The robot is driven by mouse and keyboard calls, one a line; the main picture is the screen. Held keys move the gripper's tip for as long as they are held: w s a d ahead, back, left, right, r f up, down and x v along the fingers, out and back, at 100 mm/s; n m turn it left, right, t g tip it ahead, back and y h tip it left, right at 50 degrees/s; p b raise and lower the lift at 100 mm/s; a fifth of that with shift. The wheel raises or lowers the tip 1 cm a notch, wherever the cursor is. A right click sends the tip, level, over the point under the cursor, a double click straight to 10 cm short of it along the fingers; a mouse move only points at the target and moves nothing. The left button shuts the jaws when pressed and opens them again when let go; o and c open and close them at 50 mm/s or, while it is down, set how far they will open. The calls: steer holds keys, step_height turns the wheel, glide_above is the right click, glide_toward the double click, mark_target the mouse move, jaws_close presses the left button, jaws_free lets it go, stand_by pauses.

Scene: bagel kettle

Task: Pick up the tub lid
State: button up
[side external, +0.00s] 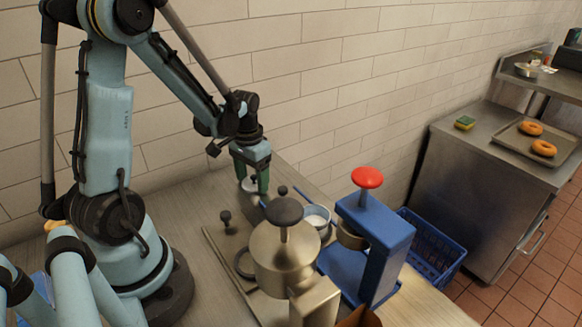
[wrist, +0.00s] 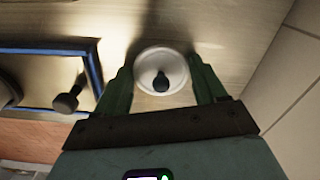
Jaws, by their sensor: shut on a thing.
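The tub lid (wrist: 149,62) is a round, pale disc with a dark knob at its centre. In the wrist view it sits between the two dark green fingers of my gripper (wrist: 162,82), which are shut on it from both sides. In the side external view my gripper (side external: 253,187) points down near the wall at the back of the counter, and the pale lid (side external: 249,186) shows between the fingers. I cannot tell whether the lid touches the counter. A small tub (side external: 317,217) with white contents stands to the right, partly behind the metal kettle.
A metal kettle (side external: 285,250) with a dark knob and a blue press (side external: 375,240) with a red knob stand at front right. A dark knob (side external: 225,217) stands left of the kettle. A blue crate (side external: 432,245) is beyond. The tiled wall (side external: 300,90) is close behind my gripper.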

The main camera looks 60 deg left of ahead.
mark_target(252, 177)
steer(key=shift+r, duration=0.15)
steer(key=shift+r, duration=0.55)
step_height(252, 177, up, 2)
steer(key=shift+r, duration=0.2)
steer(key=w+d+r, duration=0.1)
steer(key=d+r, duration=0.3)
steer(key=d, duration=0.7)
steer(key=w+d+r, duration=0.1)
steer(key=d+r, duration=0.4)
steer(key=d, duration=0.6)
steer(key=shift+a+f, duration=0.15)
steer(key=shift+f, duration=1.3)
steer(key=shift+a+f, duration=0.1)
steer(key=shift+f, duration=1.35)
steer(key=shift+f, duration=0.25)
